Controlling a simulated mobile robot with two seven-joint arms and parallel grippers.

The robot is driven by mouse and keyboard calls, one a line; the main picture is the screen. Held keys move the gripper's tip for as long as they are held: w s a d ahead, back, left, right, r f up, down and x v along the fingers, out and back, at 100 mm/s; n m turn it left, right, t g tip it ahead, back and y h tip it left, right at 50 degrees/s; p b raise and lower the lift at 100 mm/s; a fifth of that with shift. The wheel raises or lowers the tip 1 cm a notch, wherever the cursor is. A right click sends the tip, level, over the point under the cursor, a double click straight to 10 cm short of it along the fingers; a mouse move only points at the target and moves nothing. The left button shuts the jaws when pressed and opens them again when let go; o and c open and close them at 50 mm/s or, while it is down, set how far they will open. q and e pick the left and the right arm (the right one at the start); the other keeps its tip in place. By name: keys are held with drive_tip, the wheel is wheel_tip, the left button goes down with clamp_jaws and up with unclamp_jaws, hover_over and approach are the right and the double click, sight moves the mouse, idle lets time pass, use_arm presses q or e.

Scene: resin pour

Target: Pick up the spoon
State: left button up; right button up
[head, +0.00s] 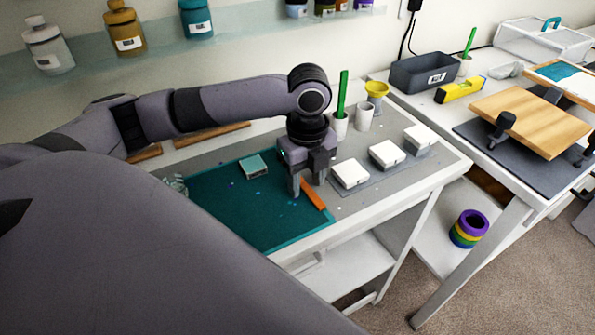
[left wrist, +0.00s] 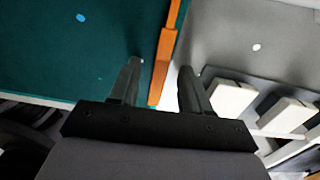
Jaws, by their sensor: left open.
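A long, narrow orange utensil, the only spoon-like thing I make out, lies at the right edge of the teal mat (head: 235,215). This spoon (head: 315,197) has a wider part and a thinner part in the left wrist view (left wrist: 163,55). My left gripper (head: 308,187) points down just above it, open and empty. My right gripper is not in view.
White blocks (head: 384,153) sit on a grey strip right of the mat. Behind them stand a cup with a green stick (head: 340,125), a white cup (head: 364,117) and a yellow funnel-like cup (head: 377,90). A small teal-topped box (head: 254,166) lies on the mat.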

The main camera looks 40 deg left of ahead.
use_arm(q)
drive_tip(key=shift+f+p, duration=0.15)
drive_tip(key=shift+p, duration=0.25)
drive_tip(key=shift+c, duration=0.3)
clamp_jaws()
